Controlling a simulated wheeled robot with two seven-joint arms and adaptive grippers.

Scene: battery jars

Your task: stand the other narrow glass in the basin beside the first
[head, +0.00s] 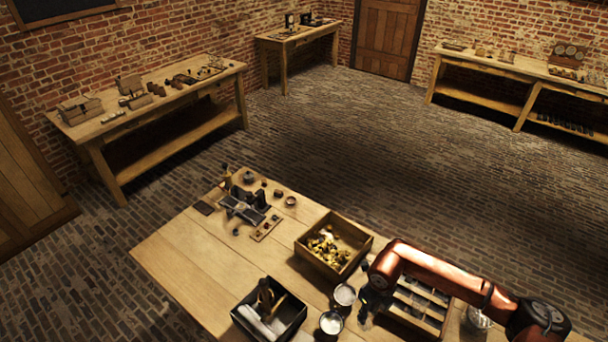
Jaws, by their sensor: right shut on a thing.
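My right gripper (372,300) is low over the front of the workbench, its dark fingers pointing down. It is shut on a narrow glass, but the fingers and arm hide most of that hold. A round, pale-topped glass vessel (344,296) stands just left of the fingers; I cannot tell whether they touch it. A similar vessel (330,323) stands nearer the front edge of the picture. A black, square-sided basin (242,314) is left of them, with dark upright pieces and pale pieces inside. My left gripper is out of view.
A wooden box (304,252) of yellowish pieces stands behind the vessels. A compartmented tray (415,315) is under my right arm, with another glass vessel (480,317) to its right. Small tools and a dark stand (245,207) are at the far left.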

